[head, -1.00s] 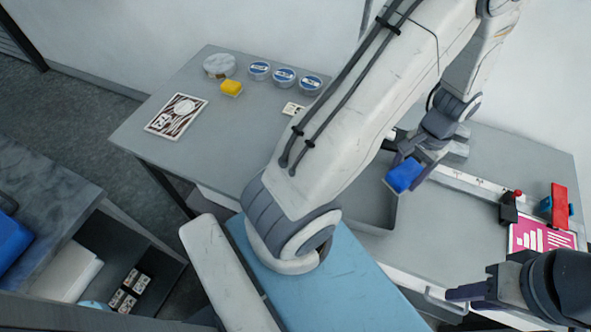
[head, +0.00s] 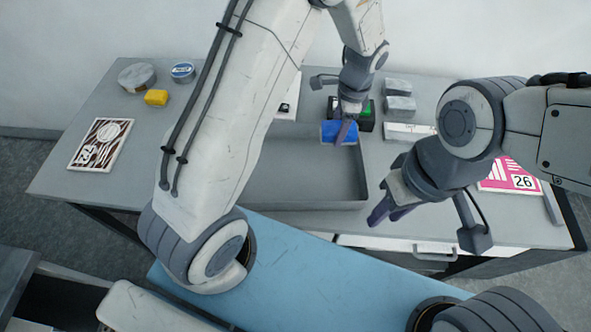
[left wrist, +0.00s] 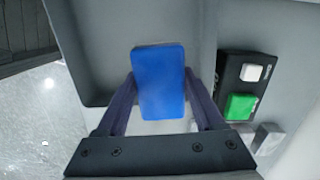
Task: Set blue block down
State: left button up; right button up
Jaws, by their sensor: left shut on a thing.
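The blue block (head: 338,132) is held in my left gripper (head: 343,128), above the back part of a grey open tray. In the left wrist view the blue block (left wrist: 159,82) sits between the two fingers of the left gripper (left wrist: 160,100), with the tray floor behind it. Whether the block touches the tray cannot be told. My right gripper (head: 388,212) hangs at the front right of the tray, fingers pointing down-left. Its fingers look apart with nothing seen between them.
The grey tray (head: 300,205) stands mid-table. A black box with a green block (left wrist: 240,106) and a white block (left wrist: 252,72) is beside it. Grey blocks (head: 399,95), a pink card (head: 507,177), a yellow block (head: 156,97), tins (head: 183,71) and a patterned card (head: 101,144) lie around.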

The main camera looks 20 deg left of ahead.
pick_arm(q)
send_over(295, 170)
jog(key=f, duration=0.4)
jog(key=f+p, duration=0.1)
jog(key=f, duration=0.1)
jog(key=shift+w+d+f, duration=0.15)
jog(key=shift+d+f, duration=0.05)
jog(key=shift+d, duration=0.05)
jog(key=shift+f, duration=0.25)
jog(key=shift+f+b, duration=0.5)
jog(key=shift+f, duration=1.3)
jog(key=shift+f, duration=0.1)
jog(key=shift+f, duration=0.15)
jog(key=o, duration=1.4)
jog(key=shift+o, duration=0.2)
